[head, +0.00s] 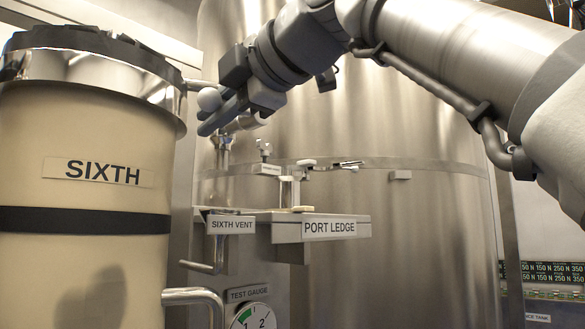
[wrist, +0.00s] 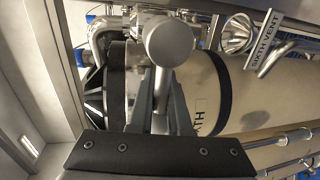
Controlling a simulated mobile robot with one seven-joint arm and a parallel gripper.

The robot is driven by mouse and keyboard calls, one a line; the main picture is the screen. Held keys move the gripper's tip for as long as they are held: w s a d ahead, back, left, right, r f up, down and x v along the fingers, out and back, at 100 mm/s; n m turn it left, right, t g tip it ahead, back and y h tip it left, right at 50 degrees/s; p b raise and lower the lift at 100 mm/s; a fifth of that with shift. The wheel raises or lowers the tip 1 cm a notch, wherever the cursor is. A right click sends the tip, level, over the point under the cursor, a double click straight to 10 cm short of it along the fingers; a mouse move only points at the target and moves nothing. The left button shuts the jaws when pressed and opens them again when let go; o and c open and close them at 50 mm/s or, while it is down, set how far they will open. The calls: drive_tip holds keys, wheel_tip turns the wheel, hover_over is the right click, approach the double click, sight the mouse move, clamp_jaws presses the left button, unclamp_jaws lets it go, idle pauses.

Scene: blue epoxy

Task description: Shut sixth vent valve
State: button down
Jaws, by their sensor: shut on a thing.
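My gripper (head: 213,114) is shut on the sixth vent valve handle (head: 209,99), a grey lever with a round end, at the upper left of the head view. In the wrist view the handle's round end (wrist: 170,43) sticks out past my two fingers, with its shaft between them. The SIXTH VENT label (head: 231,224) hangs below in the head view and shows at the upper right of the wrist view (wrist: 268,44). The valve body is mostly hidden behind my fingers, so I cannot tell the handle's exact angle.
The cream SIXTH vessel (head: 80,260) with a metal collar stands close at left. The port ledge (head: 320,228) carries small fittings below my gripper. A test gauge (head: 254,318) sits lower down. A large steel tank (head: 430,200) fills the background.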

drive_tip(key=shift+s, duration=0.15)
drive_tip(key=c, duration=0.9)
unclamp_jaws()
drive_tip(key=shift+s+a, duration=0.1)
drive_tip(key=shift+o, duration=0.2)
drive_tip(key=v, duration=1.7)
drive_tip(key=shift+d, duration=0.25)
drive_tip(key=shift+r, duration=0.1)
